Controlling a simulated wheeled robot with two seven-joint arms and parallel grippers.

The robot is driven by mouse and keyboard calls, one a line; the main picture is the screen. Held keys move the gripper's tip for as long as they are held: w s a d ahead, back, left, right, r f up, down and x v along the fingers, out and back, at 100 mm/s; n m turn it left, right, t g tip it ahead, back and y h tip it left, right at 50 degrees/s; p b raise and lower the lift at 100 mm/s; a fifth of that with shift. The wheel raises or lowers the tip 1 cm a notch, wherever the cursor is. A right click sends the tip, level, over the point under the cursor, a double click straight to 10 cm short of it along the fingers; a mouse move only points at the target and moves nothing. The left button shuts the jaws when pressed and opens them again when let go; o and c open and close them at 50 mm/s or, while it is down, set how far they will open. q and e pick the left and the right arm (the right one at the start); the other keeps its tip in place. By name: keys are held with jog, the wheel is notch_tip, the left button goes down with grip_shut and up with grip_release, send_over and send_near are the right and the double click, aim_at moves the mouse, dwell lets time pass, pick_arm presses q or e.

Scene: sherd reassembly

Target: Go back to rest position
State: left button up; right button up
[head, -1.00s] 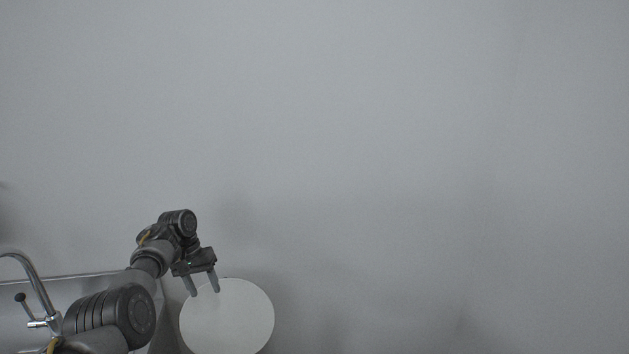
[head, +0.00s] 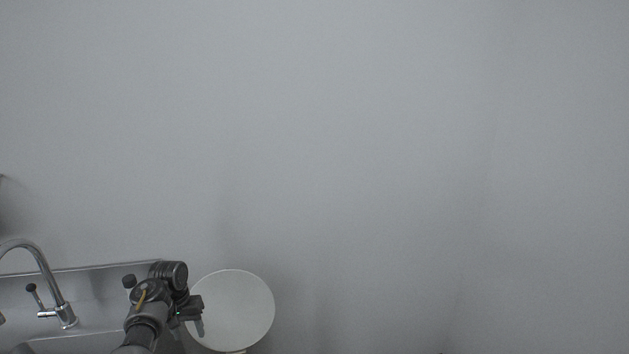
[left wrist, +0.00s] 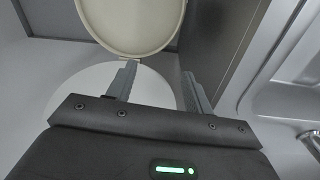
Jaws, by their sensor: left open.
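My left gripper (head: 200,328) is low in the head view, left of centre, in front of the left edge of a white round disc (head: 238,308). In the left wrist view my left gripper (left wrist: 158,82) has its two fingers apart, with nothing held between them. Beyond the fingers that view shows a cream oval lid-like surface (left wrist: 132,22) and a white rounded surface (left wrist: 75,92) below it. My right gripper is in neither view.
A metal sink (head: 100,288) with a chrome faucet (head: 50,285) is at the lower left of the head view. A plain grey wall (head: 380,150) fills most of the picture. A dark panel (left wrist: 225,40) stands beside the fingers in the left wrist view.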

pick_arm(q)
jog(key=s+f+m+t+y, duration=0.1)
jog(key=s+f, duration=0.5)
jog(key=s, duration=0.3)
jog(key=s+f+y, duration=0.1)
jog(key=s+f, duration=0.5)
jog(key=s, duration=0.3)
jog(key=s+d+r+m+t, duration=0.15)
jog(key=s+d, duration=0.25)
jog(key=s, duration=0.5)
jog(key=s+d+r+h, duration=0.1)
jog(key=s+d+r, duration=0.2)
jog(key=s, duration=0.5)
jog(key=s+d+r+m+t, duration=0.15)
jog(key=s+d, duration=0.25)
jog(key=s, duration=0.5)
notch_tip(320, 180, down, 27)
jog(key=s+g+b, duration=0.1)
jog(key=g, duration=0.1)
jog(key=s+a+f+g+b, duration=0.1)
jog(key=s+a+f, duration=0.2)
jog(key=s+f, duration=1.3)
jog(key=shift+s+a+f, duration=0.15)
jog(key=shift+s+f, duration=0.05)
